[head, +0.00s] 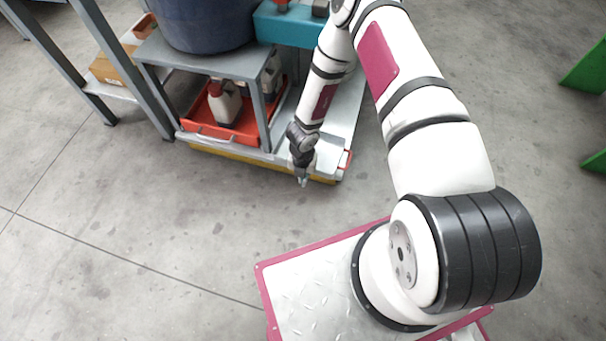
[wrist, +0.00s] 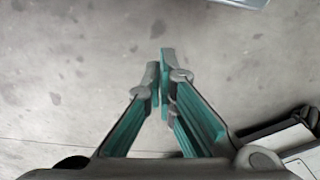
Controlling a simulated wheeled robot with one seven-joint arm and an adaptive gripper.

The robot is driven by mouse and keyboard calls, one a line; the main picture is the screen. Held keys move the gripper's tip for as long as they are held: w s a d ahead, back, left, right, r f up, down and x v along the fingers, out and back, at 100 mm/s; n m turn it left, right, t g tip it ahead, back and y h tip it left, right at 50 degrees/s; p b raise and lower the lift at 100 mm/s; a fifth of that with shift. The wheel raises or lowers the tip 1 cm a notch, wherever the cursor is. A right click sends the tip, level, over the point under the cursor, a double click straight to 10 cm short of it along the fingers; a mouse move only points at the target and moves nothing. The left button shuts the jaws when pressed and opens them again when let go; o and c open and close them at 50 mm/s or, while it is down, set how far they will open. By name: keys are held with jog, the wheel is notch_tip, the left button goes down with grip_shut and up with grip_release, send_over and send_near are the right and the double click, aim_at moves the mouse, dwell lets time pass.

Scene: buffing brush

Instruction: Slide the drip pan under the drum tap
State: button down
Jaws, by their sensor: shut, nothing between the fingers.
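A dark blue drum (head: 205,22) stands on a grey metal stand (head: 205,62). I cannot make out its tap. A flat pale grey pan-like surface (head: 345,115), with a red handle (head: 347,161) at its front right corner, lies low to the right of the stand. I cannot tell for sure whether it is the drip pan. My gripper (head: 303,181) points down in front of its near edge, left of the red handle, apart from it. In the wrist view, my gripper's teal-padded fingers (wrist: 163,65) are closed together and empty over bare floor.
An orange-red tray (head: 240,128) with white bottles (head: 224,105) sits under the stand, above a yellow-edged base (head: 230,157). A teal box (head: 290,25) stands behind. A grey shelf with a cardboard box (head: 115,68) is at left. The concrete floor in front is clear.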

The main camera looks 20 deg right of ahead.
jog(key=w+d+f+b, duration=0.2)
jog(key=w+f, duration=0.1)
jog(key=f, duration=0.2)
jog(key=shift+w, duration=0.25)
jog(key=shift+d, duration=0.1)
dwell(0.4)
